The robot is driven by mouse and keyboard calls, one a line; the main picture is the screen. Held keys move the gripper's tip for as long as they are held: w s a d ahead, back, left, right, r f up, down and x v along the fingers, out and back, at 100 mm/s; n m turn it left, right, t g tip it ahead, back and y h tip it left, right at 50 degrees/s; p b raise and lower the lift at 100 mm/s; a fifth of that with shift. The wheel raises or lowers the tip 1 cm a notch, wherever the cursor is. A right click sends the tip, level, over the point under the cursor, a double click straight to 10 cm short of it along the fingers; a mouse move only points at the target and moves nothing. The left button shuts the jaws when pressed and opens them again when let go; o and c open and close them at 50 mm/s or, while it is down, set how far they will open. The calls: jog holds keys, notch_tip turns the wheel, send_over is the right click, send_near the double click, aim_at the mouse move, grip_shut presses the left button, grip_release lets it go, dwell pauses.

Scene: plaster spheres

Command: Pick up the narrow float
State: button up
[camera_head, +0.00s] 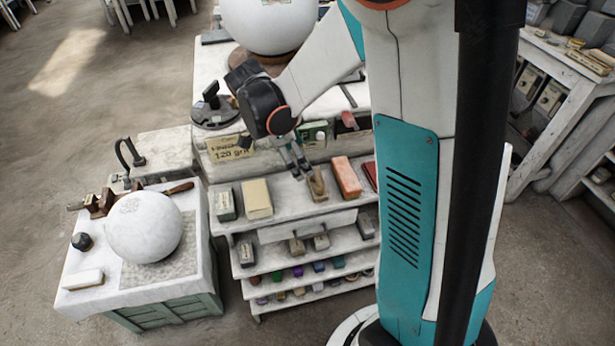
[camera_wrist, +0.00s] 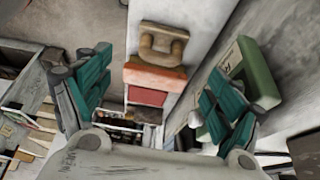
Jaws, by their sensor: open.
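The narrow float (camera_head: 317,184) is a small tan-brown tool with a raised handle. It sits on the top shelf, left of an orange block. In the wrist view the float (camera_wrist: 163,43) shows near the top centre, beyond the orange block. My gripper (camera_head: 299,171) is above the shelf, just left of and close to the float in the head view. In the wrist view my gripper (camera_wrist: 157,68) has its two teal-padded fingers spread wide, with nothing between them.
The orange block (camera_head: 346,178) and a dark red block (camera_head: 371,175) stand right of the float. A ledge with a green box (camera_head: 313,134) rises behind. Lower shelves hold small items.

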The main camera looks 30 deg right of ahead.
aim_at(317, 180)
jog(key=b+x, duration=0.1)
jog(key=x, duration=0.6)
jog(key=shift+d+f, duration=0.1)
jog(key=shift+d+b+x, duration=0.15)
jog(key=shift+b+x, duration=0.4)
jog(key=shift+x, duration=0.75)
jog(key=shift+d+b+x, duration=0.1)
jog(key=shift+b+x, duration=0.45)
jog(key=shift+x, duration=0.8)
jog(key=c, duration=1)
